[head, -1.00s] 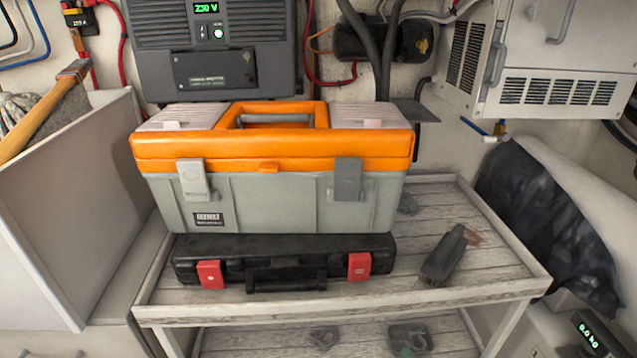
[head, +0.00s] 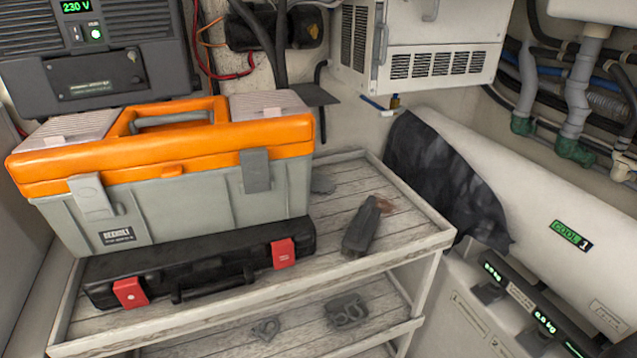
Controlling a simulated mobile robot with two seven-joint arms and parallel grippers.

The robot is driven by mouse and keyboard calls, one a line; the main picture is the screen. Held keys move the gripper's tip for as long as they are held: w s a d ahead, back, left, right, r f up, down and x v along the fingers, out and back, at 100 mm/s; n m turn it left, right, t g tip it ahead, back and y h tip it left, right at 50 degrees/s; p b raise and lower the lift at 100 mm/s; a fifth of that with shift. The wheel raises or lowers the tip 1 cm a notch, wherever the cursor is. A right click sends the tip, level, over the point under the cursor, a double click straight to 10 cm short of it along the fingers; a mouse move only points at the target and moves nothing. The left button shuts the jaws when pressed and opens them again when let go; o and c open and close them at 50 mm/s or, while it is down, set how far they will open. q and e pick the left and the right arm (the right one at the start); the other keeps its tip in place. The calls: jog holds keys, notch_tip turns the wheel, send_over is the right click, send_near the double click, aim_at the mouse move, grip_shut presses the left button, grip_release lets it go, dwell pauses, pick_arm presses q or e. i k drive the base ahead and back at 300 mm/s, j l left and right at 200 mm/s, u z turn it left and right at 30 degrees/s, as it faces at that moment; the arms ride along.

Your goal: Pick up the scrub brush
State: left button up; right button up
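The scrub brush (head: 361,230) is a dark grey brush with a brownish end, lying on the right part of the wooden shelf top (head: 334,246). Its long side runs from the front left to the back right, and nothing covers it. Neither of my grippers is in the head view.
A grey toolbox with an orange lid (head: 190,206) stands left of the brush, behind a black case with red latches (head: 205,268). The shelf has a raised rim. A dark cloth (head: 440,180) hangs over a white cylinder at right. Small grey items lie on the lower shelf (head: 300,335).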

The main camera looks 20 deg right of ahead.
aim_at(358, 236)
jog(key=k+j+z, duration=0.15)
jog(key=z, duration=0.35)
jog(key=k+z, duration=0.2)
jog(key=z, duration=0.25)
jog(key=k+z, duration=0.2)
jog(key=z, duration=0.3)
jog(key=k+j, duration=0.05)
